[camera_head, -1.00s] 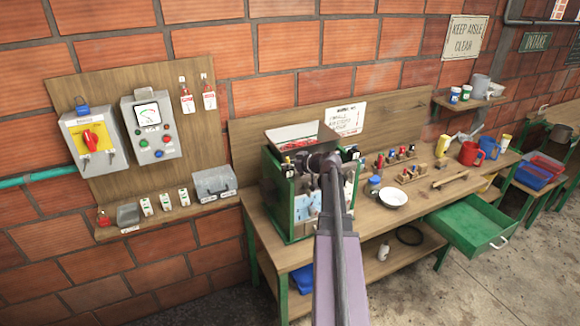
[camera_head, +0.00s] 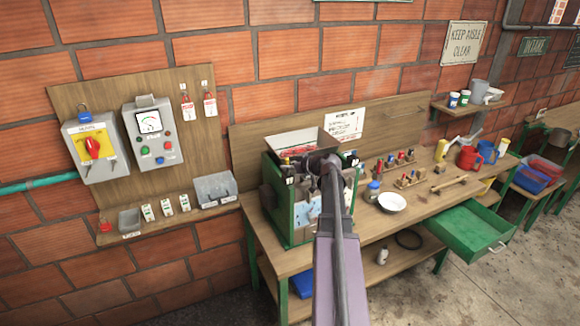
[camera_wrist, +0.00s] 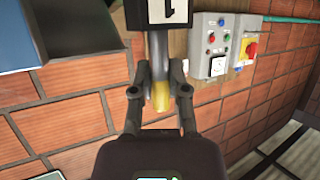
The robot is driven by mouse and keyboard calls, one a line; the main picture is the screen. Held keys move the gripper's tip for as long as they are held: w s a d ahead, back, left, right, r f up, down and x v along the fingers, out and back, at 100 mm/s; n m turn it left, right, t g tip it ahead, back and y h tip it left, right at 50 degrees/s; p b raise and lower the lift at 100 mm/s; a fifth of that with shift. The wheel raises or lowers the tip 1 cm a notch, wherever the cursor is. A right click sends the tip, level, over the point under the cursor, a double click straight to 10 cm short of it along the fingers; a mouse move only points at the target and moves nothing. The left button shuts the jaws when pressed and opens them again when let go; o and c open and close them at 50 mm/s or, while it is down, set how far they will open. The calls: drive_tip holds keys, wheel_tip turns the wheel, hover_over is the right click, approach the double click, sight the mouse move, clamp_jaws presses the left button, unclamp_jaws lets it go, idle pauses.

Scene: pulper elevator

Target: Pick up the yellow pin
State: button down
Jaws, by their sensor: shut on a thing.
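The yellow pin (camera_wrist: 160,98) shows in the wrist view between the two fingers of my gripper (camera_wrist: 158,76). My gripper is shut on it. A grey shank runs from it toward a black block marked "1" (camera_wrist: 158,13). I cannot tell whether the pin is still seated in that block. In the head view my gripper (camera_head: 328,166) is at the front top of the green box machine (camera_head: 282,208). My arm and wrist hide the pin there.
A tray of red items (camera_head: 297,140) sits on top of the machine. Right of it on the bench are a blue-lidded jar (camera_head: 373,190), a white bowl (camera_head: 391,202) and small coloured pegs in wooden blocks. A green drawer (camera_head: 468,230) stands open at the bench front.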

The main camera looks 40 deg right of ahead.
drive_tip(key=shift+r+p, duration=0.35)
drive_tip(key=shift+r, duration=0.3)
drive_tip(key=shift+s+d+r, duration=0.1)
drive_tip(key=shift+s, duration=0.1)
drive_tip(key=s+d+r+p, duration=0.1)
drive_tip(key=s+d, duration=0.7)
drive_tip(key=s, duration=0.5)
drive_tip(key=shift+s+d, duration=0.1)
